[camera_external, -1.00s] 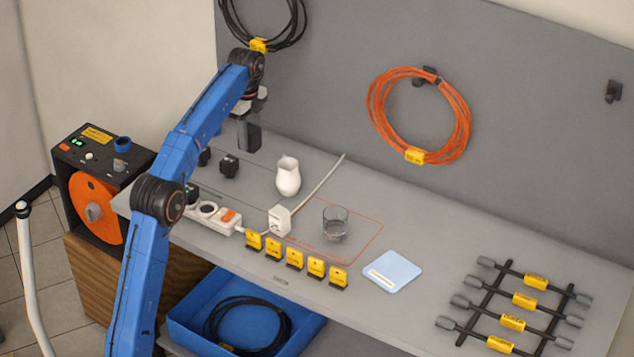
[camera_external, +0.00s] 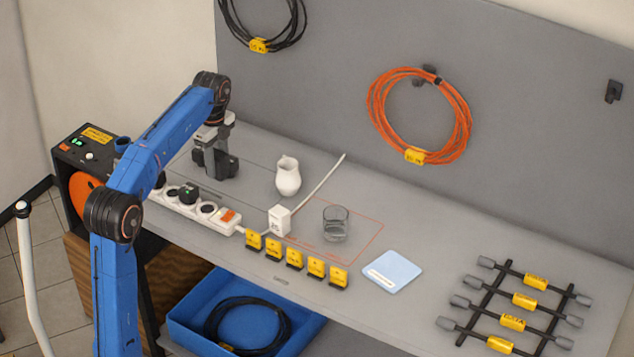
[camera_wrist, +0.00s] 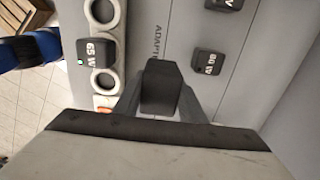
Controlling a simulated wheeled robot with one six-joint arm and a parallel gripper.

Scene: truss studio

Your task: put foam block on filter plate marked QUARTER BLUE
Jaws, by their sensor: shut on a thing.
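My gripper (camera_external: 216,165) is low over the bench at the left. In the wrist view, its jaws (camera_wrist: 160,98) are shut on a dark block (camera_wrist: 160,82). No readable mark shows on this block, and I cannot tell whether it is the foam block. A pale blue square plate (camera_external: 400,268) with a white label strip lies flat on the bench, well right of my gripper. The label is too small to read, so I cannot confirm QUARTER BLUE. No other foam block is clearly visible.
A white power strip (camera_external: 175,200) and black adapters, including one marked 90 W (camera_wrist: 207,62), are near my gripper. A white jug (camera_external: 288,178), white plug (camera_external: 279,220), glass (camera_external: 335,224) and several yellow cards (camera_external: 294,259) stand between gripper and plate. A cable rack (camera_external: 515,310) is right.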

